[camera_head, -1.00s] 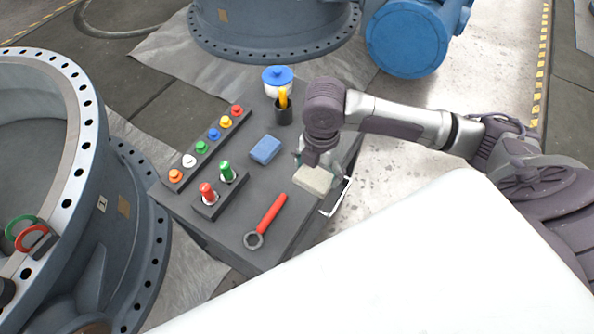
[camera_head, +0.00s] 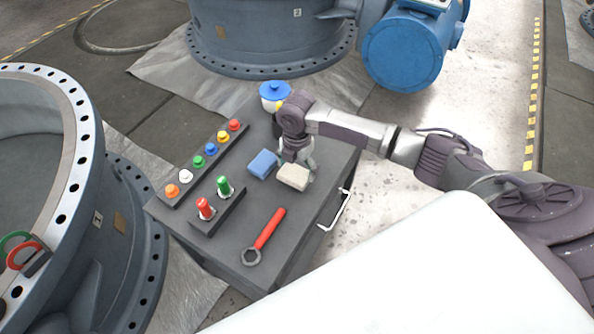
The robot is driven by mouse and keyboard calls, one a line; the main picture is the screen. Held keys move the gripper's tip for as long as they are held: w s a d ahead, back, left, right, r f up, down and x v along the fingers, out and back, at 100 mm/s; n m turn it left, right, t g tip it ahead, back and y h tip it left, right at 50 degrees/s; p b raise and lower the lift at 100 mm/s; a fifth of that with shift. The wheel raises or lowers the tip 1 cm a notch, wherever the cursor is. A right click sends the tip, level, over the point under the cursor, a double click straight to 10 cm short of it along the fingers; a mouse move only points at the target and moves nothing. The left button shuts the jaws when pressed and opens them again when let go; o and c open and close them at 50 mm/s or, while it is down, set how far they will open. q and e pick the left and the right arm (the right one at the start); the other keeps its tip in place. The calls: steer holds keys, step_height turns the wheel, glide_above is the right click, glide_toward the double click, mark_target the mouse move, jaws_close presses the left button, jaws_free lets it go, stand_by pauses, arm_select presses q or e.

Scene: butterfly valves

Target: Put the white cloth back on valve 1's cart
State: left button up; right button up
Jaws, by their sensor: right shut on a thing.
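The white cloth (camera_head: 293,177) is a folded off-white block at the right side of the dark cart top (camera_head: 228,235). My right gripper (camera_head: 297,163) points down over it from behind and is shut on it. The cloth is at or just above the cart top; I cannot tell whether it touches. It sits right beside a blue folded cloth (camera_head: 263,164). My left gripper is out of view.
The cart also bears a red wrench (camera_head: 268,229), red and green markers in a holder (camera_head: 214,209), a row of coloured knobs (camera_head: 205,158) and a blue-lidded jar (camera_head: 273,93). A white handle (camera_head: 340,211) juts from its right side. Large valve bodies (camera_head: 112,225) stand close by.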

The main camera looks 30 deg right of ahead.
mark_target(297, 170)
steer(key=shift+f, duration=0.95)
steer(key=o, duration=0.9)
steer(key=shift+f, duration=0.15)
steer(key=shift+c, duration=0.2)
step_height(297, 170, up, 12)
steer(key=shift+r+p, duration=0.2)
steer(key=shift+p, duration=0.15)
